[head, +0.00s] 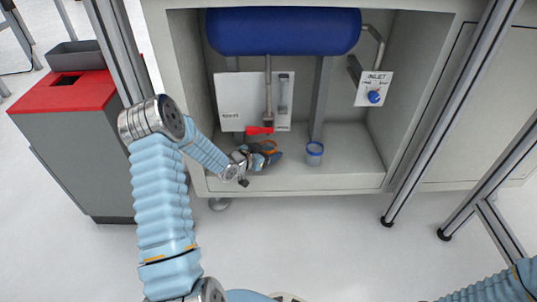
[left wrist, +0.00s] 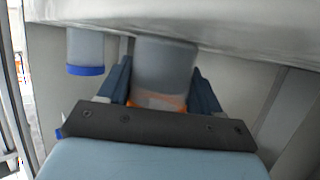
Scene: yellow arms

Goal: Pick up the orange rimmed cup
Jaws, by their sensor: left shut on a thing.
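The orange rimmed cup (left wrist: 164,65) is grey and sits between the two dark fingers of my left gripper (left wrist: 162,86) in the left wrist view. The fingers are shut on it from both sides, and its orange rim is partly hidden by the gripper body. In the head view my left gripper (head: 266,156) is low inside the open cabinet, and only a bit of the cup's orange rim (head: 269,145) shows. I cannot tell whether the cup touches the shelf. My right gripper is out of view.
A blue rimmed cup (head: 314,153) stands on the cabinet shelf (head: 345,175) just right of my left gripper. It also shows in the left wrist view (left wrist: 85,48). A red valve handle (head: 260,130) and a blue tank (head: 283,31) are above. Cabinet walls flank the shelf.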

